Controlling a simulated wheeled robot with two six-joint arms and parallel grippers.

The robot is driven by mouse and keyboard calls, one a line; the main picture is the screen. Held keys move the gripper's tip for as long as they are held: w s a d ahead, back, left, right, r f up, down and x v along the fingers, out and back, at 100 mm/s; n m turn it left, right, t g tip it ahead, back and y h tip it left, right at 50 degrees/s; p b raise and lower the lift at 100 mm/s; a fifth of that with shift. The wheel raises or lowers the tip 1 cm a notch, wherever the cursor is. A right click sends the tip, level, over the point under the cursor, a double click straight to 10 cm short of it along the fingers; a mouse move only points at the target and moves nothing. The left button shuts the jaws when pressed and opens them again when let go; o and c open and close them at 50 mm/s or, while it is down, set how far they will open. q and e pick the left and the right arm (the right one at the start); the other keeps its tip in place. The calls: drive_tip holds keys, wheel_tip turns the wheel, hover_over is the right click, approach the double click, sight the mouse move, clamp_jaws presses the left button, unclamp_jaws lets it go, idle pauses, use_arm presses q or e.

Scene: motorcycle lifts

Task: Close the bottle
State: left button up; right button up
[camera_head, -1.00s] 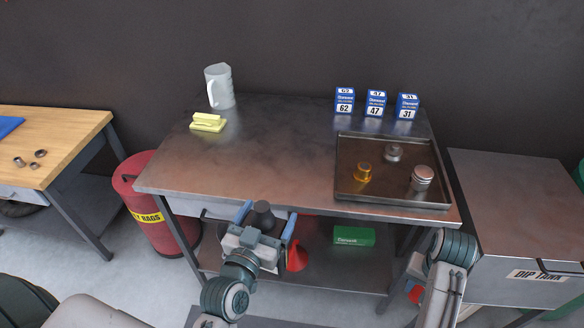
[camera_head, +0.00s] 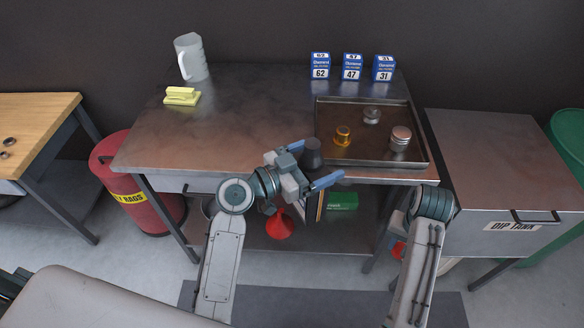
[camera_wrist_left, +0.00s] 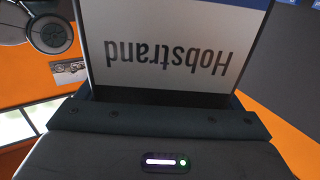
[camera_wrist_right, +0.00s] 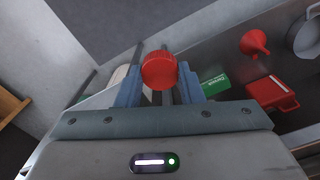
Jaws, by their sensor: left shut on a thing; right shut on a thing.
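My left gripper (camera_head: 309,165) is shut on the bottle, in front of the workbench's front edge. The bottle's dark round neck (camera_head: 312,153) points up between the blue fingertips. In the left wrist view, the bottle (camera_wrist_left: 185,55) fills the space between the fingers, its pale "Hobstrand" label upside down. I cannot see whether its mouth is open. My right gripper (camera_wrist_right: 160,88) shows in the right wrist view, shut on a red ribbed cap (camera_wrist_right: 159,71). Bottle and cap are apart.
A dip tank (camera_head: 500,165) stands right.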

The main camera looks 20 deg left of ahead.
use_arm(q)
drive_tip(key=d+m+g+h, duration=0.1)
drive_tip(key=w+d+r+m+g+h, duration=0.1)
drive_tip(key=d, duration=0.1)
drive_tip(key=w+d+m+g, duration=0.1)
drive_tip(key=g, duration=0.1)
drive_tip(key=shift+w+d+r+h, duration=0.2)
drive_tip(key=shift+d+r+h, duration=0.15)
drive_tip(key=shift+h, duration=0.05)
drive_tip(key=s+a+f+n+t+y, duration=0.2)
drive_tip(key=a+f+n+t+y, duration=0.4)
drive_tip(key=a+f+t+y, duration=0.15)
drive_tip(key=s+a+r+n+t+y, duration=0.1)
drive_tip(key=s+a+n+t+y, duration=0.1)
drive_tip(key=s+a+n+y, duration=0.4)
drive_tip(key=shift+s+a+r+y, duration=0.25)
drive_tip(key=shift+s+a+y, duration=0.8)
drive_tip(key=shift+a, duration=1.4)
drive_tip(key=shift+w, duration=0.25)
